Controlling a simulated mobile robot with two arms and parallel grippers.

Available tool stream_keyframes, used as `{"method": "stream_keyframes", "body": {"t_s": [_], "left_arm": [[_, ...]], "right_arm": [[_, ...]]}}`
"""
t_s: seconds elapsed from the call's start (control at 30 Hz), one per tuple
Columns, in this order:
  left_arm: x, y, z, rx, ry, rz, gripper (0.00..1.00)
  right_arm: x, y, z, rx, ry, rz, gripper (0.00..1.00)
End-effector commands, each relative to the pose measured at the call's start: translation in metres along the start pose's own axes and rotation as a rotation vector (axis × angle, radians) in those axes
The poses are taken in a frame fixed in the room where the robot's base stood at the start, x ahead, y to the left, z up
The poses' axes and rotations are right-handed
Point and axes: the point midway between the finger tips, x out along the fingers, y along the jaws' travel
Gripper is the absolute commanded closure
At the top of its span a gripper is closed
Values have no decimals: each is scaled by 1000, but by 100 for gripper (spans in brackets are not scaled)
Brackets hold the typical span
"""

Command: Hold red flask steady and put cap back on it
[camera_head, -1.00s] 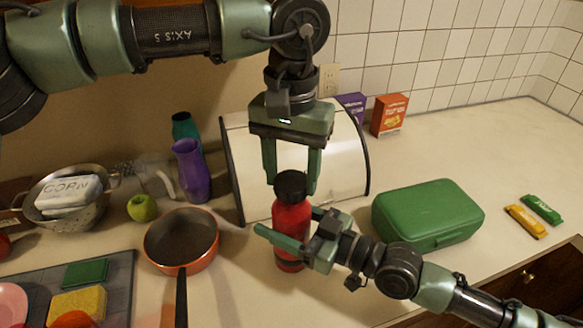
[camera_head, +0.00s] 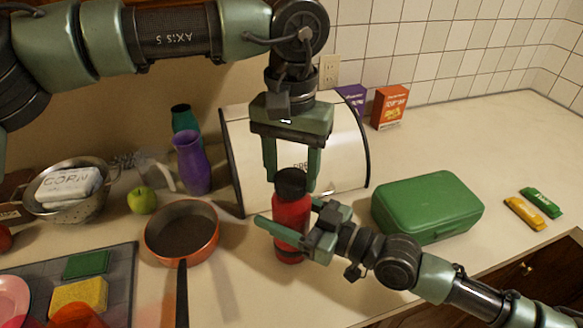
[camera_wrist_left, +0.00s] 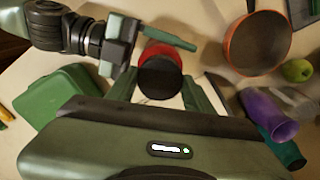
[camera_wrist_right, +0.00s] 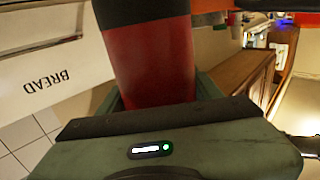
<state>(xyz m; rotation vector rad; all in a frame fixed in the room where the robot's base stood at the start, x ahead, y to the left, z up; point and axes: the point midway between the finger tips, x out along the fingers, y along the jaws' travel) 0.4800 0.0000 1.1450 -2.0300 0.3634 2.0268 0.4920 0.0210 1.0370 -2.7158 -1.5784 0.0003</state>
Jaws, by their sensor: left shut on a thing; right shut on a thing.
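The red flask (camera_head: 291,219) stands upright on the counter in front of the bread box. My right gripper (camera_head: 289,237) is shut around its body from the right. The right wrist view shows the red body (camera_wrist_right: 150,62) between those fingers. My left gripper (camera_head: 292,172) points down over the flask and is shut on the black cap (camera_head: 291,184). The cap sits in line with the flask's top, with no clear gap in the head view. The left wrist view shows the cap (camera_wrist_left: 160,78) with red flask behind it. I cannot tell whether the cap is seated; the flask's neck is hidden.
An orange pan (camera_head: 182,238) stands left of the flask, with a purple vase (camera_head: 191,163) behind it. The bread box (camera_head: 345,150) is close behind. A green lunch box (camera_head: 428,205) is on the right.

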Motion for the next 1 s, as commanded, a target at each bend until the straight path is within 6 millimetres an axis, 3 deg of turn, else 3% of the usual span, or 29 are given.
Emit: {"method": "stream_keyframes", "body": {"t_s": [0.37,0.47,0.73,1.0], "left_arm": [[6,0,0,25,0,1,86],[7,1,0,158,-3,5,86],[7,2,1,716,-2,10,86],[5,-1,0,851,1,3,86]], "right_arm": [[0,0,0,0,1,0,100],[0,0,0,0,1,0,100],[0,0,0,0,0,0,100],[0,0,0,0,0,0,100]]}}
